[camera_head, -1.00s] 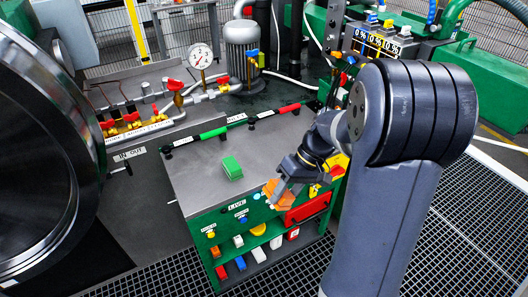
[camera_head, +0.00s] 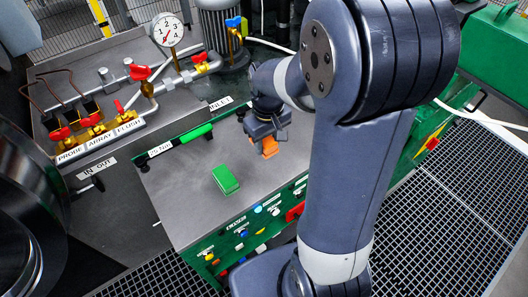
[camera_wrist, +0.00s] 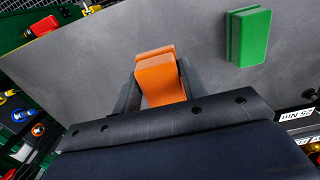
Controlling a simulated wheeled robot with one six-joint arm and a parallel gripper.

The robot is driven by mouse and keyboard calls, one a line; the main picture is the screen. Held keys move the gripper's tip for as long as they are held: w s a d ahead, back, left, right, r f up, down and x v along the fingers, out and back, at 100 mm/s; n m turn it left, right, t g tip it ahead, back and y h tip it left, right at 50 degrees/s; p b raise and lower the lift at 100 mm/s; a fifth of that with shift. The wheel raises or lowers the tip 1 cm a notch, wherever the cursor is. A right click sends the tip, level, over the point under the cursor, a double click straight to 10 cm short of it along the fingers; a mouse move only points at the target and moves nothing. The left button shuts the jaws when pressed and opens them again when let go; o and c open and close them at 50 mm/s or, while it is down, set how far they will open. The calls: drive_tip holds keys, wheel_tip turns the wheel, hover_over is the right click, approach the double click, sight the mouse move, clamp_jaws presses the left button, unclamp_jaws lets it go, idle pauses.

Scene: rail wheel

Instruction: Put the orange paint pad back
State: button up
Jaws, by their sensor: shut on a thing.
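The orange paint pad (camera_head: 269,146) is held between the fingers of my gripper (camera_head: 265,138), over the right part of the grey bench top (camera_head: 190,190). In the wrist view the orange pad (camera_wrist: 157,75) sticks out from between the dark fingers of my gripper (camera_wrist: 158,90). The head view does not clearly show whether the pad touches the bench top. A green pad (camera_head: 225,179) lies on the bench top to the left of the orange one. It also shows in the wrist view (camera_wrist: 248,36), apart from my gripper.
A green torque wrench handle (camera_head: 195,134) lies along the back edge of the bench. Valves with red handles (camera_head: 138,72) and a pressure gauge (camera_head: 167,30) stand behind it. The bench's green front panel (camera_head: 235,235) carries buttons and labels. The bench top's front left is clear.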

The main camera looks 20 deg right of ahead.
sight(267, 141)
wheel_tip(267, 141, down, 7)
drive_tip(key=shift+r, duration=0.1)
idle(0.3)
drive_tip(key=o, duration=0.9)
wheel_tip(267, 141, up, 12)
